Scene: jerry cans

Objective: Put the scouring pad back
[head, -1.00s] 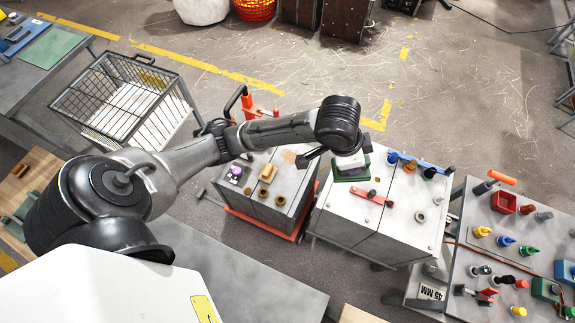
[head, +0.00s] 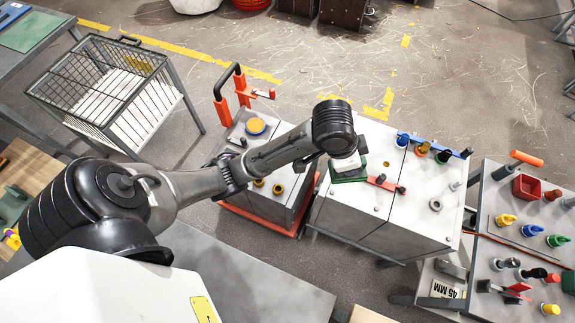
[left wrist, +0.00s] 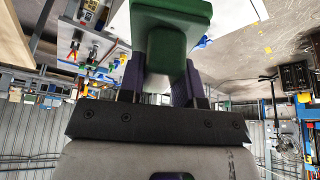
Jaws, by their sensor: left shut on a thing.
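My left gripper (head: 347,166) is shut on the green scouring pad (head: 349,178). The pad shows as a dark green slab under the pale gripper body, over the light grey can tops. In the left wrist view the purple fingers (left wrist: 160,82) are closed around the narrower green part of the pad (left wrist: 170,14), with a wider green slab beyond it. I cannot tell whether the pad touches the surface below it. My right gripper is in neither view.
A red-handled bar (head: 385,184) lies just right of the pad on the grey can top (head: 400,218). A blue bar (head: 435,145) and several caps are behind it. A table (head: 515,262) with caps and a red tray (head: 527,187) is at right. A wire basket (head: 105,95) stands at left.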

